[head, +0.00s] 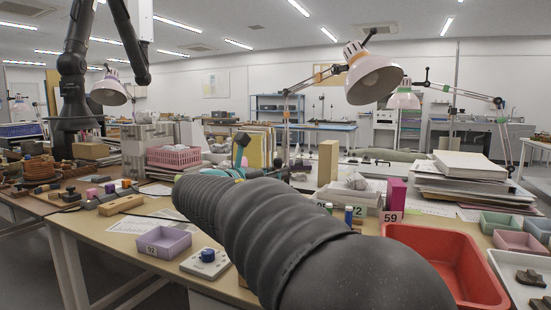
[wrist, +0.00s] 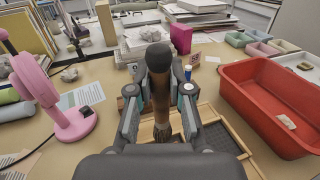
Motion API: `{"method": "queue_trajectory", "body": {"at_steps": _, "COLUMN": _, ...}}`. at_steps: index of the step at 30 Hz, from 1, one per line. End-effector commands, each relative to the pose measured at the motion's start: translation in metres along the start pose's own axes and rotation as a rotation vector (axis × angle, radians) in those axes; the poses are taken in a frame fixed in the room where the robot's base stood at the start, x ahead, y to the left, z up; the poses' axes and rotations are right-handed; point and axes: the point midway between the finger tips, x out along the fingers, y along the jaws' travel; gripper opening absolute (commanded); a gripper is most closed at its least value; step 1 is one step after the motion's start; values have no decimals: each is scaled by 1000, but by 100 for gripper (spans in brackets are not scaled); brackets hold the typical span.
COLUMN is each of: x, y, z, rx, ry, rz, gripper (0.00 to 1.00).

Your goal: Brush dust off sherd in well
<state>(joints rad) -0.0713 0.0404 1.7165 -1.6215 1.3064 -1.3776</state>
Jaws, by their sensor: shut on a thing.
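In the wrist view my gripper (wrist: 160,90) is shut on a brush (wrist: 160,103). The brush has a brown handle, a dark rounded end and brown bristles pointing down. Below it lies a wooden-framed tray (wrist: 205,109) with a dark ribbed panel on its right side. The bristle tips are close over the tray; I cannot tell whether they touch anything. No sherd shows in the tray, as the gripper and brush hide part of it. In the head view my dark arm hides the tray and most of the gripper.
A red bin (wrist: 240,98) with a pale fragment (wrist: 287,122) inside stands right of the tray. A pink stand (wrist: 75,122) is at the left. A magenta box (wrist: 181,40) stands behind. In the head view a lilac tray (head: 163,254) and a blue-knobbed device (head: 205,268) lie left.

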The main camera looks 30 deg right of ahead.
Motion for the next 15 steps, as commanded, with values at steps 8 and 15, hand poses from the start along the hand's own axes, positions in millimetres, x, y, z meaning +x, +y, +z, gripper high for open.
{"method": "queue_trajectory", "body": {"at_steps": 8, "x": 0, "y": 0, "z": 26, "rx": 2, "ry": -1, "rz": 0, "gripper": 0}}
{"method": "queue_trajectory", "body": {"at_steps": 15, "x": 0, "y": 0, "z": 34, "rx": 0, "ry": 0, "rz": 1, "gripper": 0}}
